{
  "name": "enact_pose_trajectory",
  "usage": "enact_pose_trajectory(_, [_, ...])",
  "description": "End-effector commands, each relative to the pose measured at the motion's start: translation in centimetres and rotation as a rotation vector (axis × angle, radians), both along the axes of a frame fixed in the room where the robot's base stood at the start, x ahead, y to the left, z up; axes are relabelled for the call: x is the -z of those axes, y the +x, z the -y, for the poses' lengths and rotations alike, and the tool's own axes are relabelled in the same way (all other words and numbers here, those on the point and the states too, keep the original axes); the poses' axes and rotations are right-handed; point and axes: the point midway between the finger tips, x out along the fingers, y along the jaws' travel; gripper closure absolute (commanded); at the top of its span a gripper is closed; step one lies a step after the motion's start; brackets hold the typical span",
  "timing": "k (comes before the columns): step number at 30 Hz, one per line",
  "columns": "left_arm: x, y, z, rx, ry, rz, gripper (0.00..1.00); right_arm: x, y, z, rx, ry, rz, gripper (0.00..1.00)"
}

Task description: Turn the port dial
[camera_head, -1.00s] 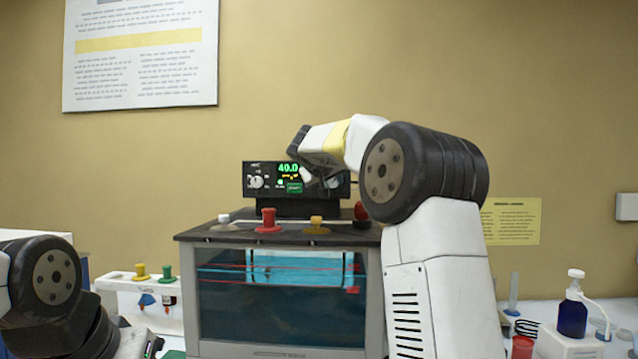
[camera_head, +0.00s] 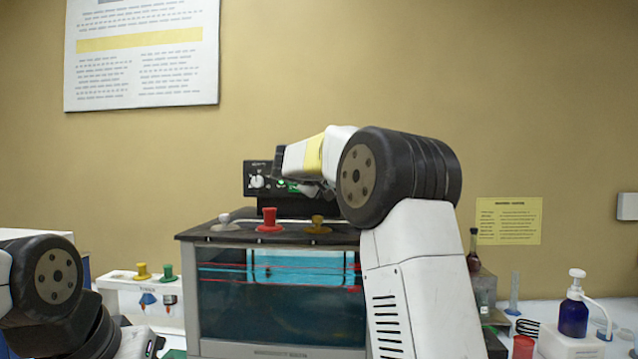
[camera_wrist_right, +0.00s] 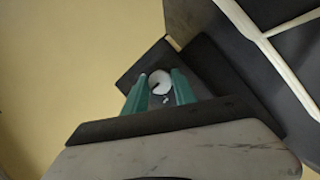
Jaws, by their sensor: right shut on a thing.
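The black control unit (camera_head: 250,173) stands on top of the glass-fronted bath. A white dial (camera_head: 257,181) shows on the left of its face; my right arm covers most of the rest, including the number display. In the right wrist view, a round white dial (camera_wrist_right: 159,81) with a dark notch sits between the green fingers of my right gripper (camera_wrist_right: 158,92). The gripper is shut on this dial. I cannot tell from the pictures which dial is the port dial. My left arm is at the lower left of the head view; its gripper is out of view.
The bath (camera_head: 280,312) has a dark lid with a white, a red (camera_head: 269,221) and a yellow stopper (camera_head: 317,226). A blue pump bottle (camera_head: 573,308) and a dark red flask (camera_head: 473,250) stand to the right. A white rack (camera_head: 125,293) stands to the left.

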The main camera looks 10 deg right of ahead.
Motion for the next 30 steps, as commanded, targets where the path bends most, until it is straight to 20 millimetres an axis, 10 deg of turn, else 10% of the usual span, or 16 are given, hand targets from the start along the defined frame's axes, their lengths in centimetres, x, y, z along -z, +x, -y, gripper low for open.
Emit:
enact_pose_trajectory(12, [0.0, 0.0, 0.0, 0.000, 0.000, 0.000, 0.64, 0.1, 0.0, -0.1, -0.001, -0.005, -0.002, 1.00])
enact_pose_trajectory(13, [0.0, 0.0, 0.0, 0.000, 0.000, 0.000, 0.64, 0.1, 0.0, -0.1, -0.001, -0.004, -0.003, 0.62])
enact_pose_trajectory(15, [0.0, 0.0, 0.0, 0.000, 0.000, 0.000, 0.64, 0.1, 0.0, -0.1, -0.001, -0.004, -0.003, 0.48])
enact_pose_trajectory(30, [0.0, 0.0, 0.0, 0.000, 0.000, 0.000, 0.64, -0.4, -1.6, -1.2, -0.003, -0.003, 0.000, 0.47])
